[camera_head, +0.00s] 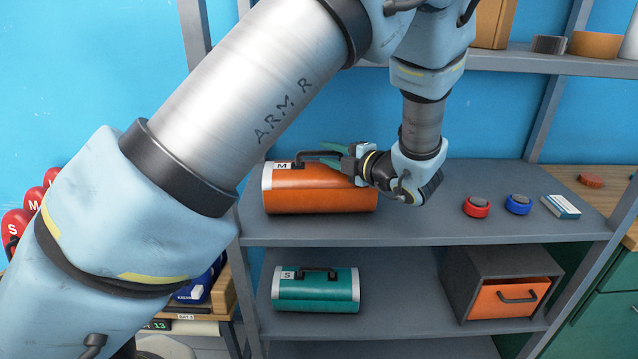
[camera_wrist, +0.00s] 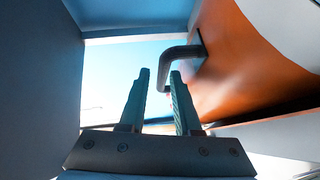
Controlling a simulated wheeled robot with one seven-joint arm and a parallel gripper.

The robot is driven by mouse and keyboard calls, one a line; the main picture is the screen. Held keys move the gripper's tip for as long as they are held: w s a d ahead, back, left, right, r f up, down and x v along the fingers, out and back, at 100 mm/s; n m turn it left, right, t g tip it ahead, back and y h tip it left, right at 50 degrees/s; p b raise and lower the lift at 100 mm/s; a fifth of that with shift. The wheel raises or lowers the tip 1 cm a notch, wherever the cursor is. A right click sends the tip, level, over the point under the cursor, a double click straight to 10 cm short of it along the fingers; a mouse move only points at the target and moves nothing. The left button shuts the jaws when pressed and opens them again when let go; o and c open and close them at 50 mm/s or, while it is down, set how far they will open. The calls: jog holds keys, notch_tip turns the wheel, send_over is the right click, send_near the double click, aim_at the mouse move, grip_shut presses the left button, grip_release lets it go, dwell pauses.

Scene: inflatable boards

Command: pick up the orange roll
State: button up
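The orange roll (camera_head: 320,190) lies on its side on the upper shelf, with grey end bands, an "M" label and a dark handle along its top. My gripper (camera_head: 332,154) is at the right part of this handle, reaching in from the right. The wrist view shows the two green fingers (camera_wrist: 160,85) apart, with the dark handle (camera_wrist: 180,52) at the gap between their tips. I cannot tell whether a finger touches it. The orange side of the roll (camera_wrist: 235,65) fills the right of the wrist view.
A teal roll (camera_head: 316,290) marked "S" and a grey box with an orange drawer (camera_head: 510,298) stand on the lower shelf. A red puck (camera_head: 477,207), a blue puck (camera_head: 518,205) and a small white-teal box (camera_head: 562,207) sit at right on the upper shelf (camera_head: 430,225).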

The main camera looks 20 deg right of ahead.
jog(key=p+x, duration=0.1)
jog(key=x, duration=0.1)
jog(key=p+x, duration=0.1)
jog(key=x, duration=0.2)
jog(key=shift+w+f, duration=0.3)
jog(key=shift+c, duration=0.4)
grip_shut()
dwell(0.7)
